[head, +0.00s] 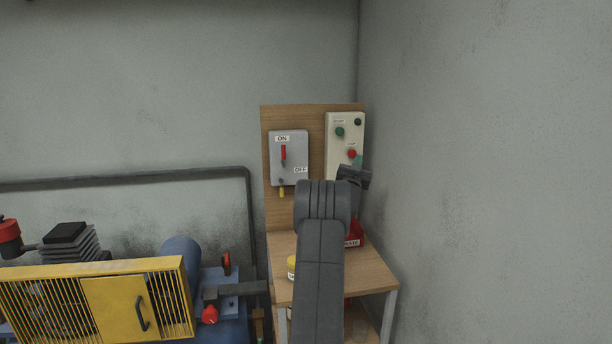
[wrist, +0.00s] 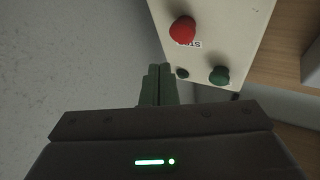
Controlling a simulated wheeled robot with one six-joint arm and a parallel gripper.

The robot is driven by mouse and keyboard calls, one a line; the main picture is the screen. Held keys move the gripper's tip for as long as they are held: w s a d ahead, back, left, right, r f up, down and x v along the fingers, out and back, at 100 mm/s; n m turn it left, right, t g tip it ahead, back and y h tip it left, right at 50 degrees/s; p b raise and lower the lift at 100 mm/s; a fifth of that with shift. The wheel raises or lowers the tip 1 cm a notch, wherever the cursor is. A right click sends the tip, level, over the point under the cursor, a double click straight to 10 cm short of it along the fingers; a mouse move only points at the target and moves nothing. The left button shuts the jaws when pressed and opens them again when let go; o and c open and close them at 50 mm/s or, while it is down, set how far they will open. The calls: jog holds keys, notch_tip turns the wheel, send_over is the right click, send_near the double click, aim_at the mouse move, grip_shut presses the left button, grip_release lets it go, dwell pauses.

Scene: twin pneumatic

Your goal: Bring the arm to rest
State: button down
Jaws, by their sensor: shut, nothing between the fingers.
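My gripper (wrist: 159,84) shows in the wrist view with its two greenish fingers together and nothing between them. Its tips are close to the edge of the cream control box (wrist: 224,20), which carries a red STOP button (wrist: 182,29) and a green button (wrist: 219,75). I cannot tell whether the fingers touch the box. In the head view my arm rises in front of the wooden table, and the gripper end is in front of the lower part of the control box (head: 344,125), mostly hidden by my wrist.
A grey switch box (head: 289,170) with a red lever at ON is on the wooden board (head: 312,115). A red bin (head: 355,236) and a yellow container (head: 292,266) stand on the table (head: 372,275). A yellow-guarded compressor (head: 110,300) is at left. The wall (head: 490,150) is close at right.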

jog(key=shift+r+p, duration=0.25)
jog(key=shift+p, duration=0.3)
dwell(0.4)
jog(key=shift+w+f+p, duration=0.1)
jog(key=shift+p, duration=0.75)
